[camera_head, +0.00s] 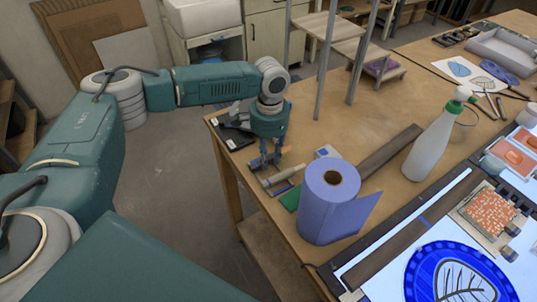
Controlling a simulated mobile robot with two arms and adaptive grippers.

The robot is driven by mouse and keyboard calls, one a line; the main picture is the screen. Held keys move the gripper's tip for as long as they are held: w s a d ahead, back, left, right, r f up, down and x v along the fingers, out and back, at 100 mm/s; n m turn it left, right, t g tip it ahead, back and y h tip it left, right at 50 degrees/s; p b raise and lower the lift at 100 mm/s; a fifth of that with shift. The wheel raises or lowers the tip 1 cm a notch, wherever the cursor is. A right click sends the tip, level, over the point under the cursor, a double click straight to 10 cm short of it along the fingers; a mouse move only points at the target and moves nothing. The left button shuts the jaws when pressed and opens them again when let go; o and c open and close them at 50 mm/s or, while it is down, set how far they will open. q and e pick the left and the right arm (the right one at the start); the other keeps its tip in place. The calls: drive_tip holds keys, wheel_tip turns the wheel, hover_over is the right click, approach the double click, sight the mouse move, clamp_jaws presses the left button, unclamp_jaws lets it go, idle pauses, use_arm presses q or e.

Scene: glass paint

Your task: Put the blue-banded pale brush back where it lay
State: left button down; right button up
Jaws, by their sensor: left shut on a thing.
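My left gripper (265,164) points down over the near left corner of the wooden table. It is shut on the blue-banded pale brush (287,174), which lies at or just above the tabletop. The pale handle runs to the right of the fingers; the fingers hide part of the brush, and its blue band is too small to make out clearly. I cannot tell whether the brush touches the table. My right gripper is not in view.
A blue paper roll (327,205) stands close to the right of the gripper. A white spray bottle (432,145) stands farther right. A dark tray (232,138) lies left of the gripper near the table edge. A lit panel with blue glass (420,272) fills the lower right.

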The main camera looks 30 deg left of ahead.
use_arm(q)
drive_tip(key=c, duration=1.3)
unclamp_jaws()
drive_tip(key=shift+f, duration=0.1)
drive_tip(key=shift+c, duration=0.2)
wheel_tip(320, 180, up, 12)
